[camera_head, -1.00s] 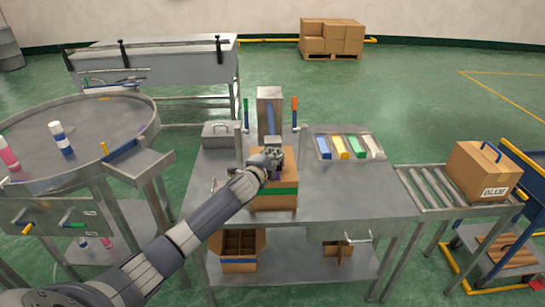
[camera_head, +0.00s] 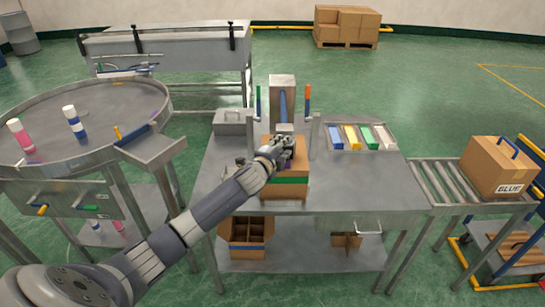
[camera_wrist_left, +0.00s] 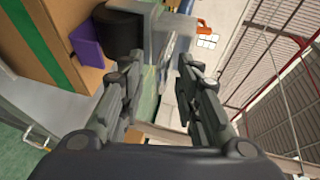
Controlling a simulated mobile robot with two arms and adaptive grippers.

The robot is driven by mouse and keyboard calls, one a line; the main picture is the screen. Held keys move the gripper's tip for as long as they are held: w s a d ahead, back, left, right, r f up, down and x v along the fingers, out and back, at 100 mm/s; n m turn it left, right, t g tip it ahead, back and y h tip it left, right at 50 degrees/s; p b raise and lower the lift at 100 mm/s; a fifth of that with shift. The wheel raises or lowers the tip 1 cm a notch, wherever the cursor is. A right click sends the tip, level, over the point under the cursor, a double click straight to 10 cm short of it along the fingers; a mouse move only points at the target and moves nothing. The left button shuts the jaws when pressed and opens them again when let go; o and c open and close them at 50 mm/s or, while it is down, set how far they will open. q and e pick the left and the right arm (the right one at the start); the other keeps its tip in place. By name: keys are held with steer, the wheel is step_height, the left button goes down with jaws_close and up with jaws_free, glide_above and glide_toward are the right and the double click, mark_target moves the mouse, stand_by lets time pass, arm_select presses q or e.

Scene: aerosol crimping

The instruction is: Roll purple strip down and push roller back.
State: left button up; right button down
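The purple strip (camera_wrist_left: 88,42) shows in the left wrist view as a small flap standing off the brown box (camera_wrist_left: 65,75), close to a black cylinder (camera_wrist_left: 118,28) that looks like the roller. In the head view the box with its green band (camera_head: 287,179) stands on the work table, and my arm and gripper hide part of its top. My left gripper (camera_head: 284,150) is at the top of the box, in front of the press. In the wrist view its fingers (camera_wrist_left: 160,85) are apart, with the black cylinder beyond and left of them. My right gripper is out of view.
The press column (camera_head: 282,98) stands behind the box, with a green lever (camera_head: 258,100) and an orange lever (camera_head: 308,96) beside it. A tray of coloured blocks (camera_head: 361,146) lies to the right. The table front right (camera_head: 365,190) is clear. A roller conveyor (camera_head: 445,182) adjoins on the right.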

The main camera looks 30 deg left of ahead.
arm_select(q)
steer(key=v, duration=1)
steer(key=shift+f, duration=0.1)
steer(key=s+f+n+g+b, duration=0.15)
steer(key=s+f, duration=0.45)
steer(key=f, duration=0.8)
steer(key=s+f+n+g, duration=0.3)
steer(key=s+f, duration=0.2)
steer(key=f, duration=0.8)
steer(key=s+f+n+g+b, duration=0.1)
steer(key=s+f+n+g, duration=0.15)
steer(key=s+f, duration=0.75)
steer(key=s+d+f+n+g+h+b, duration=0.1)
steer(key=s+d+f+n+g, duration=0.15)
steer(key=s+f, duration=0.6)
steer(key=s+d+f+n+g, duration=0.15)
steer(key=s+d+f, duration=0.35)
steer(key=f, duration=0.6)
steer(key=s+d+f+n+g, duration=0.1)
steer(key=s+d+f, duration=0.2)
steer(key=s, duration=0.7)
steer(key=s+d+f+g+h+b, duration=0.1)
steer(key=s+d+f+g, duration=0.1)
steer(key=s, duration=0.8)
steer(key=shift+d+f+n, duration=0.4)
steer(key=shift+d+f, duration=0.25)
steer(key=shift+f, duration=0.15)
